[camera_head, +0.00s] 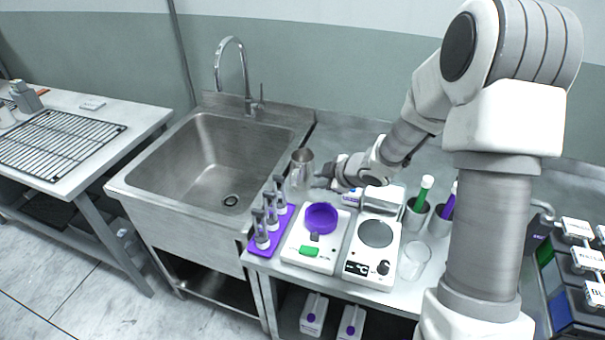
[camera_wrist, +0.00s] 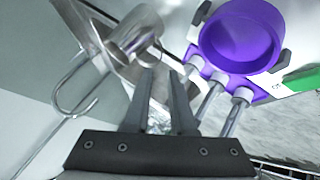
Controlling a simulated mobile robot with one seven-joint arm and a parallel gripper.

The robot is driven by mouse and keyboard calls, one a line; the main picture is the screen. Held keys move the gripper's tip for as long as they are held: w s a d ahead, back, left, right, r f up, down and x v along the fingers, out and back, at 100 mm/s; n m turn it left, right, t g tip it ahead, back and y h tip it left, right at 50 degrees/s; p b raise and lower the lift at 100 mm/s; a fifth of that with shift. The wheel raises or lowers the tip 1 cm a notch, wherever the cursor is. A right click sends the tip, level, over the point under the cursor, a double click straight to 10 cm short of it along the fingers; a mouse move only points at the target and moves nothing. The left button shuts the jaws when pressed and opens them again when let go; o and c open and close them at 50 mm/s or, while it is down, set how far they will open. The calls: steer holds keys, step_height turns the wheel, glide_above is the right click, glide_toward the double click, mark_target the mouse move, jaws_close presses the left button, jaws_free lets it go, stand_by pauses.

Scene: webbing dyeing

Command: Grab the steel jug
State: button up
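The steel jug (camera_head: 302,157) stands near the back of the bench, beside the right edge of the sink. In the wrist view the jug (camera_wrist: 136,33) is a shiny grey cylinder just beyond and left of my fingertips. My gripper (camera_head: 322,174) is close to the jug on its right side. In the wrist view my gripper (camera_wrist: 162,73) has its two dark fingers apart with a gap between them. No jug shows between them. I cannot tell whether a finger touches the jug.
A purple rack of vials (camera_head: 270,232), a scale with a purple dish (camera_head: 321,217) and a hotplate (camera_head: 376,234) stand in front of my gripper. A glass beaker (camera_head: 414,260) is to the right. The sink (camera_head: 213,160) is on the left.

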mark_target(301, 173)
steer(key=x, duration=0.7)
steer(key=shift+w+a+f+b, duration=0.1)
steer(key=shift+a+f+b, duration=0.05)
steer(key=shift+b, duration=0.25)
steer(key=x, duration=0.5)
steer(key=shift+a, duration=0.1)
jaws_close()
stand_by(0.7)
